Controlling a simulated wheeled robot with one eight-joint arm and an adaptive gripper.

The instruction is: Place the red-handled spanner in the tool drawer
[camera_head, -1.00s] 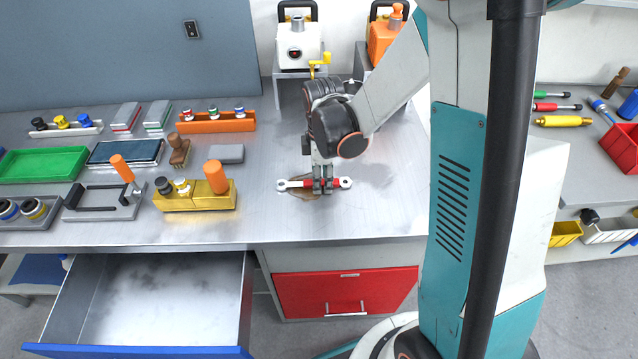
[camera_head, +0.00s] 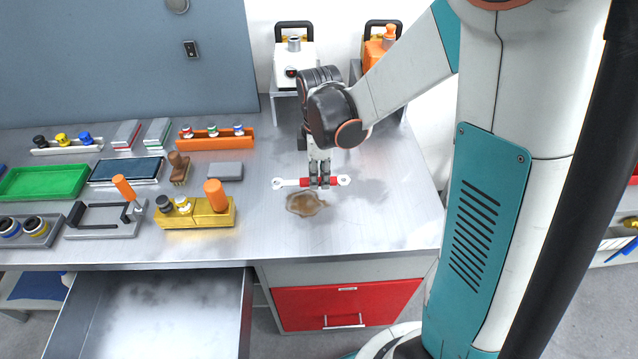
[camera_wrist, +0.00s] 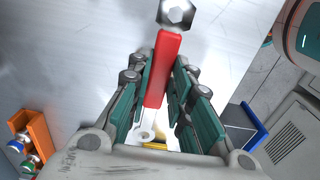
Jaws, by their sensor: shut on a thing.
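The red-handled spanner (camera_head: 291,183) has a red middle and silver ends. My gripper (camera_head: 319,184) is shut on its red handle and holds it level, a little above the metal bench. In the wrist view the spanner's red handle (camera_wrist: 163,70) lies between the two fingers of my gripper (camera_wrist: 160,95), with one silver end beyond them. The tool drawer (camera_head: 160,315) at the lower left, under the bench, is pulled open. Its visible floor is bare, and its front edge is cut off by the picture.
A brown stain (camera_head: 305,203) lies on the bench (camera_head: 375,225) below the spanner. A yellow block (camera_head: 195,216) with an orange-handled tool stands to the left. A red drawer (camera_head: 345,303) is shut.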

